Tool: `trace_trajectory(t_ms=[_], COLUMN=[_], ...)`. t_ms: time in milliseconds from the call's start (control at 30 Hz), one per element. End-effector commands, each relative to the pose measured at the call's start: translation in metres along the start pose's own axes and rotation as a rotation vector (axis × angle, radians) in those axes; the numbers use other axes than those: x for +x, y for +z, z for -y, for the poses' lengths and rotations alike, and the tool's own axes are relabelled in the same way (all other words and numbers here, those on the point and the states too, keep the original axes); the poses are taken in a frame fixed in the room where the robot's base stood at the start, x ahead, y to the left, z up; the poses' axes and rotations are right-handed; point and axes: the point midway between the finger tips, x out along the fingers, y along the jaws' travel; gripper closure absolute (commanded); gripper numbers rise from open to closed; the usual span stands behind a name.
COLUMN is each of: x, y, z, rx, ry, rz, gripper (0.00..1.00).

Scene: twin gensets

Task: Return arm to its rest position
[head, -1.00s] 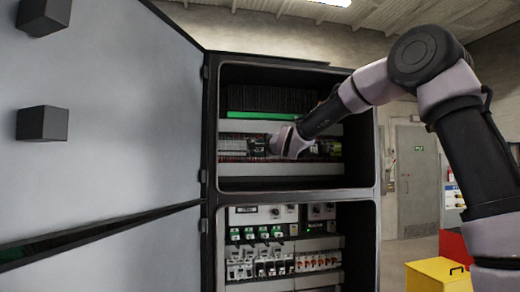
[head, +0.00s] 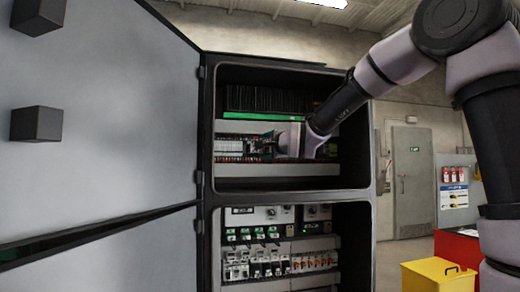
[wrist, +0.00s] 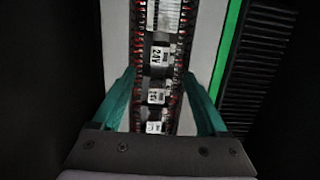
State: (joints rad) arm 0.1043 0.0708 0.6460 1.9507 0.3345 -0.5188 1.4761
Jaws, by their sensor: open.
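My gripper (wrist: 161,95) is open in the wrist view, with its two green fingers spread apart and nothing between them. Beyond the fingers is a row of wired modules (wrist: 160,55), one marked 24V, flanked by wiring ducts. In the head view my gripper (head: 262,142) is inside the upper compartment of the control cabinet (head: 208,190), in front of the component row. My arm reaches in from the right. I cannot tell how far the fingertips are from the modules.
The open upper cabinet door (head: 110,110) and lower door (head: 120,255) stand at the left. The lower compartment holds breakers (head: 270,263). A yellow box (head: 438,275) and a red cabinet (head: 455,247) stand at the right, before a grey door (head: 411,180).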

Motion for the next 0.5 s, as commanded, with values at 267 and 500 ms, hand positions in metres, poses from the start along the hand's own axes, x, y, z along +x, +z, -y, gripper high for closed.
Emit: trace_trajectory(t_ms=[267, 500], x=[-0.021, -0.043], y=[0.000, -0.013], z=[0.000, -0.011], rx=[-0.001, -0.111], ry=[-0.001, 0.078], rz=[0.000, -0.028], gripper=[0.24, 0.24])
